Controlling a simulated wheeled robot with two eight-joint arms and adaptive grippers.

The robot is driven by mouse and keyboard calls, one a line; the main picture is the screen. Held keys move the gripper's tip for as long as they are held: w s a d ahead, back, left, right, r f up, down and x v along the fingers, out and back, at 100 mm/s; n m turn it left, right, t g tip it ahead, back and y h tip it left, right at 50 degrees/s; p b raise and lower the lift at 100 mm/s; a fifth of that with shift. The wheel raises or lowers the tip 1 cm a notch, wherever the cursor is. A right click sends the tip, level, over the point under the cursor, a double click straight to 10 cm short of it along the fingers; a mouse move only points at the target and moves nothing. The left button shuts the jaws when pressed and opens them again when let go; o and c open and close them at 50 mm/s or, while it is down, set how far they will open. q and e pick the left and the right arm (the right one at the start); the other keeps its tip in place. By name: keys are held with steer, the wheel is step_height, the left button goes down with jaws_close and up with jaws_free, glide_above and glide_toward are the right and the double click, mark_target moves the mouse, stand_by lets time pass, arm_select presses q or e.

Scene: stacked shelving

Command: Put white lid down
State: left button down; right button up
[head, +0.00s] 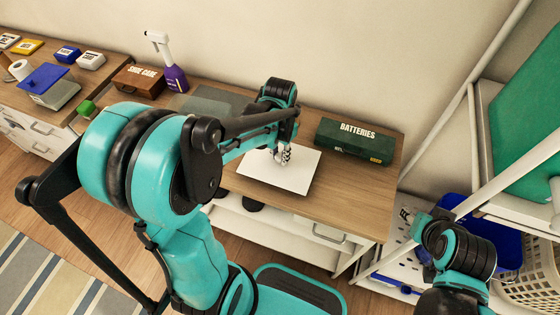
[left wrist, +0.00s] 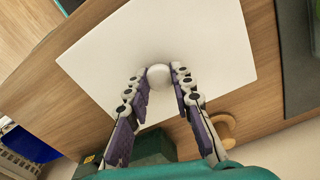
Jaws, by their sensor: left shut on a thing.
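The white lid (head: 292,181) is a flat square plate over the wooden top of the cabinet (head: 357,196). In the left wrist view the lid (left wrist: 207,45) has a round white knob (left wrist: 158,77) at its middle. My left gripper (head: 284,158) is shut on this knob, with a finger on each side in the left wrist view (left wrist: 158,80). The lid looks level and very close to the wood; I cannot tell if it touches. My right gripper (head: 409,216) is at the lower right, away from the lid; its fingers are too small to read.
A green BATTERIES box (head: 354,141) stands right of the lid at the back. A grey flat thing (head: 209,101) lies to the left, partly behind my arm. A purple spray bottle (head: 173,71) and brown SHOE CARE box (head: 140,80) stand further left. Bare wood shows right of the lid.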

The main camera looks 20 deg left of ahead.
mark_target(280, 156)
arm_select(q)
steer(key=shift+f+b, duration=0.55)
steer(key=shift+f, duration=1)
steer(key=shift+f, duration=0.1)
steer(key=shift+f, duration=0.15)
steer(key=c, duration=1.3)
jaws_free()
